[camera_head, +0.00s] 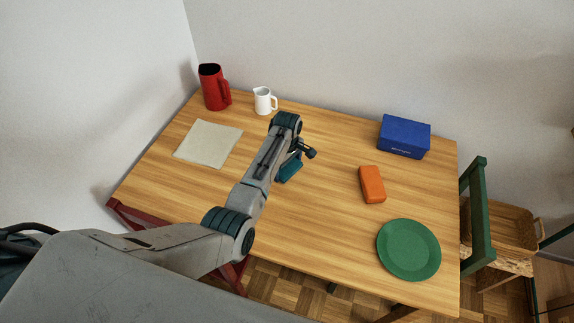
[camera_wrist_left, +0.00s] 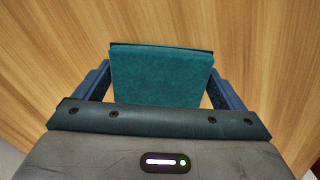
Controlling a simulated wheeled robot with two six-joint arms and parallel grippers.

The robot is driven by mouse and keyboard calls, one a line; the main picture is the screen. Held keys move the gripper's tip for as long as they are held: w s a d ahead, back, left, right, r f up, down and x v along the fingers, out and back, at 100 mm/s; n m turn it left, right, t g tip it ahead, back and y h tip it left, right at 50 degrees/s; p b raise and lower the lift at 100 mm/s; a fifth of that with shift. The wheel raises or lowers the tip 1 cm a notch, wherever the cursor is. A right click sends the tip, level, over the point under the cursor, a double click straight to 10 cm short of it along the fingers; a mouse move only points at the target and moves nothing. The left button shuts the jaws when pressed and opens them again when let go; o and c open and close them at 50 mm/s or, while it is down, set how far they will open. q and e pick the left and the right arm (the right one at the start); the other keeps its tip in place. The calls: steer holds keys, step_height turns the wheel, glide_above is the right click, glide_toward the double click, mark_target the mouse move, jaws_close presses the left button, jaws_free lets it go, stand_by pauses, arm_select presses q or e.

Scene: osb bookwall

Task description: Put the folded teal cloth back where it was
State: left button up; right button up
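The folded teal cloth (camera_head: 290,170) shows just below and beside my left gripper (camera_head: 296,157), over the middle of the table. In the left wrist view the cloth (camera_wrist_left: 162,77) fills the gap between the two blue fingers of my left gripper (camera_wrist_left: 161,72). A finger meets each side of the cloth, so the gripper looks shut on it. The arm hides part of the cloth in the head view, and I cannot tell its exact height above the wood. My right gripper is not in view.
On the wooden table (camera_head: 330,225) are a beige mat (camera_head: 208,143), a red pitcher (camera_head: 212,88), a white jug (camera_head: 263,101), a blue box (camera_head: 404,136), an orange block (camera_head: 372,184) and a green plate (camera_head: 408,249). Bare wood lies between the arm and the orange block.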

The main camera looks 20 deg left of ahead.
mark_target(287, 166)
arm_select(q)
steer(key=shift+o, duration=0.7)
steer(key=shift+a, duration=0.1)
steer(key=shift+r, duration=0.5)
step_height(287, 166, up, 5)
steer(key=shift+w+f+b, duration=0.1)
steer(key=shift+b, duration=0.25)
step_height(287, 166, up, 7)
steer(key=shift+f+b, duration=0.2)
steer(key=shift+b, duration=0.25)
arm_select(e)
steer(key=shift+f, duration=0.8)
arm_select(q)
steer(key=shift+f, duration=0.1)
